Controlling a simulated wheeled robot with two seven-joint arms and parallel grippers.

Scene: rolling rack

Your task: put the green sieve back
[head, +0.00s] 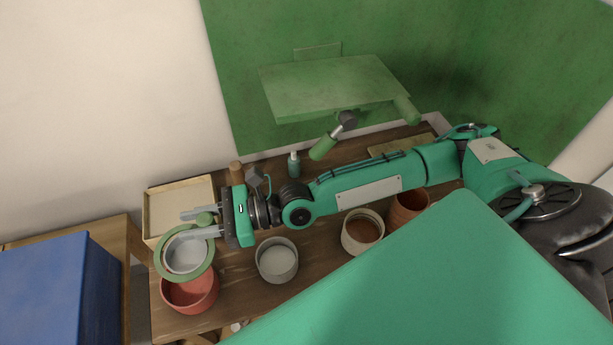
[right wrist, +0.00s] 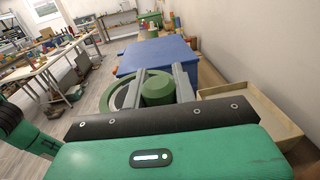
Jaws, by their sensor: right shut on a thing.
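My right gripper (head: 188,224) is shut on the green sieve (head: 159,263), with its fingers on either side of the sieve's round green grip. The sieve has a green ring and a pale grey inside, and it is held over the back part of a red pot (head: 190,296). I cannot tell whether it touches the pot. In the right wrist view the green grip (right wrist: 157,91) sits between the two fingers, and part of the ring shows to its left. My left gripper is not in view.
A shallow cream tray (head: 150,218) lies behind the sieve. A grey pot (head: 277,272), a cream pot (head: 347,243) and a brown pot (head: 402,214) stand along the wooden bench. A small bottle (head: 294,166) stands behind my arm. A blue box (head: 55,290) is at the left.

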